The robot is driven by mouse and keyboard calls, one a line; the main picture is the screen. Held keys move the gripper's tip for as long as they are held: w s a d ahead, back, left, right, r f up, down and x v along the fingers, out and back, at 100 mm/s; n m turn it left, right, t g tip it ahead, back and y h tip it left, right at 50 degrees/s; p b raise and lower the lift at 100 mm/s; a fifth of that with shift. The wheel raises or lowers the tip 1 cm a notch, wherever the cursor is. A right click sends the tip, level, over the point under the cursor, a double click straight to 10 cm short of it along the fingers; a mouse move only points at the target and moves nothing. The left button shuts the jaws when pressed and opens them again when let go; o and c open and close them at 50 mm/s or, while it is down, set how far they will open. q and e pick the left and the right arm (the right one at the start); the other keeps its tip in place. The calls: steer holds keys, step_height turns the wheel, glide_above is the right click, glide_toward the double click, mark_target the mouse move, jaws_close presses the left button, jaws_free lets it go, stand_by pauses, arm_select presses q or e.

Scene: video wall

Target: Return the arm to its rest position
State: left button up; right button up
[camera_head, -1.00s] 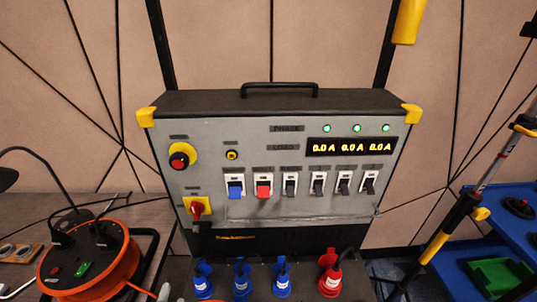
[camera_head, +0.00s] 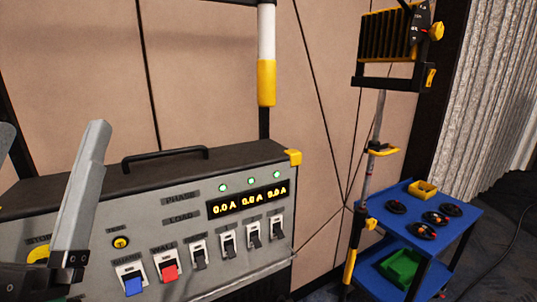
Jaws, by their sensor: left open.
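My left gripper (camera_head: 50,132) is at the left edge of the head view. One long grey finger stands up in front of the power box, and part of the other finger shows at the picture's edge. The fingers are apart with nothing seen between them. The grey power box (camera_head: 185,240) stands behind the gripper, and its left end is partly hidden by it. I cannot tell whether the gripper touches the box. My right gripper is not in view.
The box has a blue switch (camera_head: 133,286), a red switch (camera_head: 169,272), several dark switches and a lit display (camera_head: 248,201). A black handle (camera_head: 165,153) rises from its top. To the right stand a lamp (camera_head: 392,38) on a pole and a blue cart (camera_head: 445,226).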

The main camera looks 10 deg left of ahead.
arm_select(q)
steer(key=d+r+m+h+p, duration=0.1)
steer(key=d+r+h+p, duration=0.1)
steer(key=r+p, duration=1.5)
steer(key=d+r+m+h+p, duration=0.2)
steer(key=r+h+p, duration=0.3)
steer(key=r+p, duration=1.2)
steer(key=shift+r+t+h, duration=0.2)
steer(key=shift+t+h, duration=0.1)
steer(key=shift+t, duration=0.1)
steer(key=shift+s+d, duration=0.1)
step_height(320, 180, down, 21)
steer(key=b, duration=2)
steer(key=shift+r, duration=0.2)
